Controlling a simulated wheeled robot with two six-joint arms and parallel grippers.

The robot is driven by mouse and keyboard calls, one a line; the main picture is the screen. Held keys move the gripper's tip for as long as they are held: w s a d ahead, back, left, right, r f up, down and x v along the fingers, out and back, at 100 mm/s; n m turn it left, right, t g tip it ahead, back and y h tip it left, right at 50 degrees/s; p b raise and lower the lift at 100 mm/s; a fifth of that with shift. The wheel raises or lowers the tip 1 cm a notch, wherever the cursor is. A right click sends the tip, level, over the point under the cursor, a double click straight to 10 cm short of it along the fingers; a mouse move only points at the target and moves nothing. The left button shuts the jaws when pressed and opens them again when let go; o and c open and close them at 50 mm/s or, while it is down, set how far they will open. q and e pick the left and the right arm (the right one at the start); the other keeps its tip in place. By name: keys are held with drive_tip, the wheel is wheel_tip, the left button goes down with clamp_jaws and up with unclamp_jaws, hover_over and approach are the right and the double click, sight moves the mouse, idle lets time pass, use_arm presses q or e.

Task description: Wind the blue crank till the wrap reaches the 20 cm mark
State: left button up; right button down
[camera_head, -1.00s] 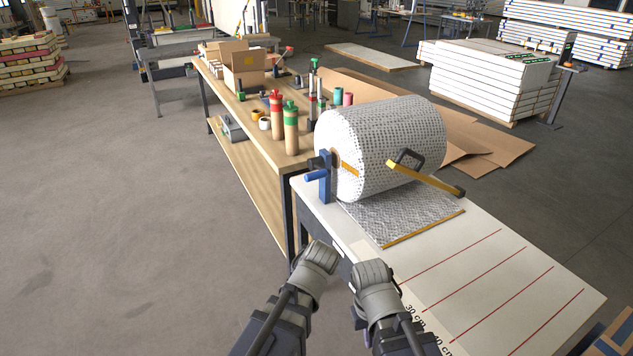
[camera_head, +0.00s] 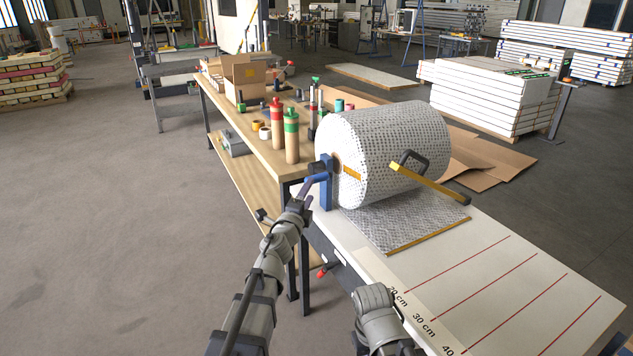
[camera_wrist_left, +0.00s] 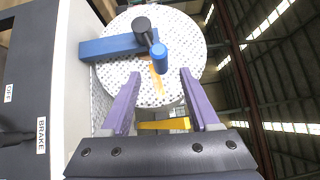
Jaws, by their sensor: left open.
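The blue crank (camera_head: 318,179) sticks out of the near end of the big patterned roll (camera_head: 385,150). In the left wrist view the crank handle (camera_wrist_left: 160,58) is ahead of the two purple fingers, beyond their tips. My left gripper (camera_head: 300,197) is open and empty, close below the crank in the head view. The wrap (camera_head: 400,222) lies flat from the roll, with a yellow-brown bar (camera_head: 430,237) along its front edge. That edge is on the roll side of the red 20 cm line (camera_head: 458,264). My right arm is folded low, its gripper not visible.
A yellow bar with a black handle (camera_head: 430,178) leans across the roll's right side. A workbench (camera_head: 235,107) with bottles and boxes stands behind. A red knob (camera_head: 322,272) shows below the table's edge. A BRAKE label (camera_wrist_left: 41,135) shows in the wrist view.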

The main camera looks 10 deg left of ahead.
sight(316, 179)
use_arm(q)
drive_tip(key=w, duration=0.5)
drive_tip(key=w+d, duration=0.1)
drive_tip(key=w, duration=0.1)
drive_tip(key=shift+w+d+r, duration=0.1)
drive_tip(key=shift+w+r, duration=0.1)
drive_tip(key=shift+w, duration=0.2)
drive_tip(key=shift+s, duration=0.1)
clamp_jaws()
idle(1.0)
